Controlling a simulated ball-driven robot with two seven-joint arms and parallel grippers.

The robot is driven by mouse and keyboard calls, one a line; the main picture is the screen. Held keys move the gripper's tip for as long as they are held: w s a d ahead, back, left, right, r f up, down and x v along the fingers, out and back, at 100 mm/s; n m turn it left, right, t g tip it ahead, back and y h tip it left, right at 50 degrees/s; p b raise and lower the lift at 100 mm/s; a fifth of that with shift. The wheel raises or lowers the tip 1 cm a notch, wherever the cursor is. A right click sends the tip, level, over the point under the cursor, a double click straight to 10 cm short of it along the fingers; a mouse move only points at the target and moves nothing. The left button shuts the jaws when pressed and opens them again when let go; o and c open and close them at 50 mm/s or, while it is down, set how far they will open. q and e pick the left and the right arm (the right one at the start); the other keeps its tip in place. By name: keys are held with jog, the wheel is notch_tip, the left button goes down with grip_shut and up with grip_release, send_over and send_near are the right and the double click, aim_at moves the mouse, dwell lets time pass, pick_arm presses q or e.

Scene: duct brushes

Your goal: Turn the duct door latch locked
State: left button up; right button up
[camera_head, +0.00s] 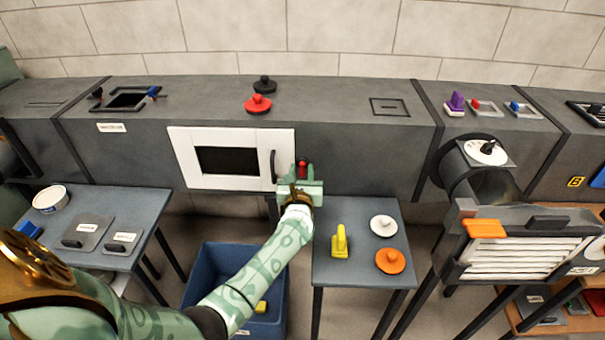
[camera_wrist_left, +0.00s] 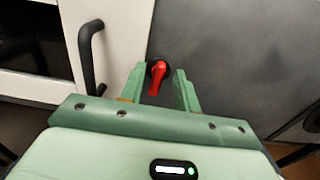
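The white duct door (camera_head: 184,157) is shut flat on the front of the grey duct, with a dark window and a black handle (camera_head: 273,166) at its right edge. The red latch (camera_head: 302,164) sits on the duct just right of the door. In the left wrist view the latch (camera_wrist_left: 157,79) is a red lever on a black round base, pointing down and slightly left. My left gripper (camera_head: 303,172) is at the latch; its fingers (camera_wrist_left: 160,86) are apart, one on each side of the lever, with gaps visible. My right gripper is not in view.
The door handle (camera_wrist_left: 88,58) is close to the left of my left gripper. A small table (camera_head: 333,271) below right holds a yellow brush (camera_head: 340,242) and white and orange discs. A blue bin (camera_head: 204,273) stands below my left arm.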

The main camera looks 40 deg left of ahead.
pick_arm(q)
jog(key=shift+w+a, duration=0.1)
jog(key=shift+w, duration=0.05)
grip_shut()
